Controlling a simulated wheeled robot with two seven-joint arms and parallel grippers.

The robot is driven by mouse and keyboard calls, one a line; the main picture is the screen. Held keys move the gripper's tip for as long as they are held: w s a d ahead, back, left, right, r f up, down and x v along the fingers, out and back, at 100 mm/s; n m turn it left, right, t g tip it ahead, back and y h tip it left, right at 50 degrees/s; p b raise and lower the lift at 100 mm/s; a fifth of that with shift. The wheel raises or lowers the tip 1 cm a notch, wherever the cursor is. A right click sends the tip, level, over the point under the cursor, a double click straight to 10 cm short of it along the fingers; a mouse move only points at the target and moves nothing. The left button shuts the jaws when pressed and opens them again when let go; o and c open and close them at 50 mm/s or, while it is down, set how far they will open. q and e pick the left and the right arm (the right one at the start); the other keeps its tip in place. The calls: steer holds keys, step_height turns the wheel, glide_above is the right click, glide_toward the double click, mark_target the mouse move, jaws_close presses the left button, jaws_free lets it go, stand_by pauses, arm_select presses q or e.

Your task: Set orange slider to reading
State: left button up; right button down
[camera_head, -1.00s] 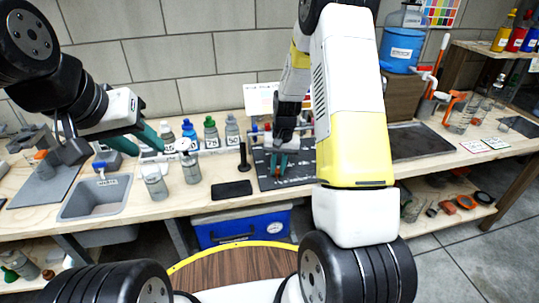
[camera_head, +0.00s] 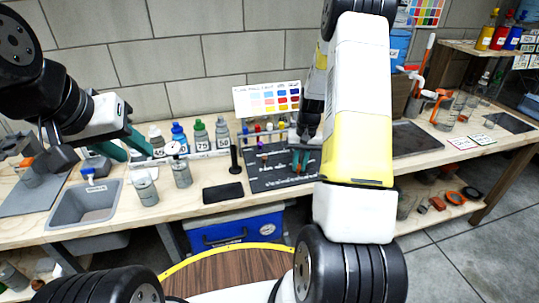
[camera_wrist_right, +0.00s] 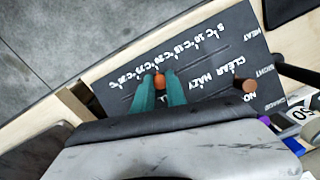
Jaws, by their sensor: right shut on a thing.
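The orange slider (camera_wrist_right: 160,82) stands between the two teal fingers of my right gripper (camera_wrist_right: 160,94), which is shut on it. It sits by the printed temperature scale of the dark panel (camera_wrist_right: 215,55), around the 20 °C to 25 °C labels; the exact mark is hard to tell. In the head view the right gripper (camera_head: 301,158) reaches down at the right part of the panel (camera_head: 262,182). My left gripper (camera_head: 125,148) is at the left, above the bench beyond the sink, with its teal fingers apart; I see nothing held.
A brown knob (camera_wrist_right: 249,86) stands by the CLEAR and HAZY labels. A black post (camera_head: 235,158), a black flat pad (camera_head: 222,193) and several capped bottles stand left of the panel. The sink (camera_head: 85,203) is further left. A colour chart (camera_head: 268,99) stands behind.

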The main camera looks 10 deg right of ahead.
mark_target(306, 172)
steer(key=d, duration=0.3)
steer(key=shift+w+d, duration=0.1)
steer(key=shift+d, duration=0.1)
steer(key=c, duration=1.3)
jaws_free()
steer(key=shift+c, duration=0.2)
step_height(306, 172, up, 8)
steer(key=shift+d, duration=0.3)
steer(key=shift+f, duration=0.1)
